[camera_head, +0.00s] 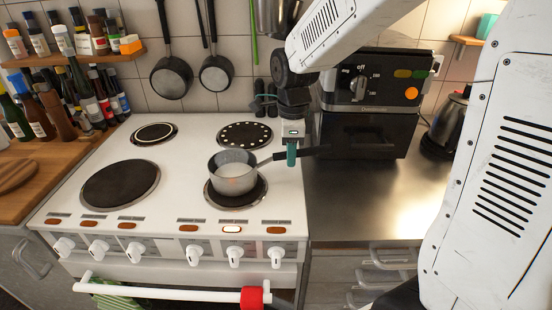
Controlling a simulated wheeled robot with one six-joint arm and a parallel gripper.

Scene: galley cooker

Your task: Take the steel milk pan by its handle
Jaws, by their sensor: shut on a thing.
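The steel milk pan (225,183) is upright on the front right hotplate (250,197) of the white cooker. I cannot tell whether the pan's base touches the hotplate.
A black oven-like appliance (365,135) stands behind right on the steel counter (380,200), with a kettle (447,125) beside it. Bottles crowd the left wall. Two pans hang behind the cooker. The other hotplates and the front of the counter are clear.

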